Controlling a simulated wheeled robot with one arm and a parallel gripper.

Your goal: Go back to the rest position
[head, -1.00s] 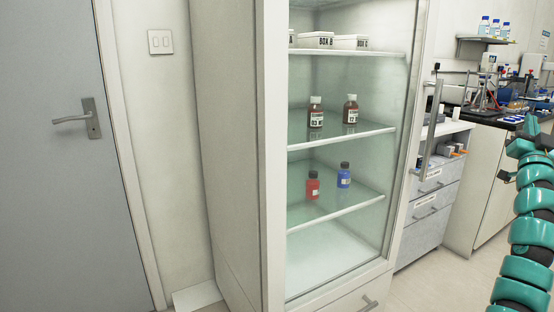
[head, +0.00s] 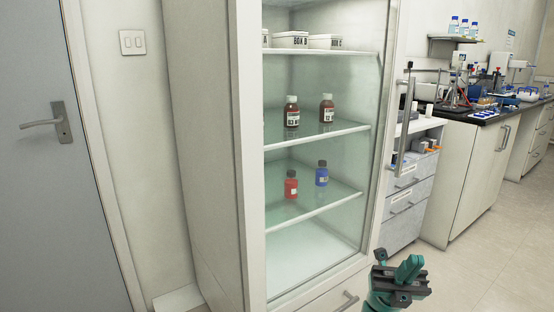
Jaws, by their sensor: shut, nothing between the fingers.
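My gripper (head: 396,276) is low at the right of centre in the head view, in front of the lower right part of the glass-fronted cabinet (head: 249,150). Its dark jaws are shut with nothing between them. It touches nothing that I can see. Little of my teal arm shows below it.
The cabinet holds boxes on its top shelf, two brown bottles (head: 327,108) below, and a red bottle (head: 291,185) and a blue bottle (head: 322,174) lower. A long door handle (head: 405,125) sticks out. Drawers (head: 408,195) and a lab bench (head: 467,175) stand right, beside open floor (head: 480,270).

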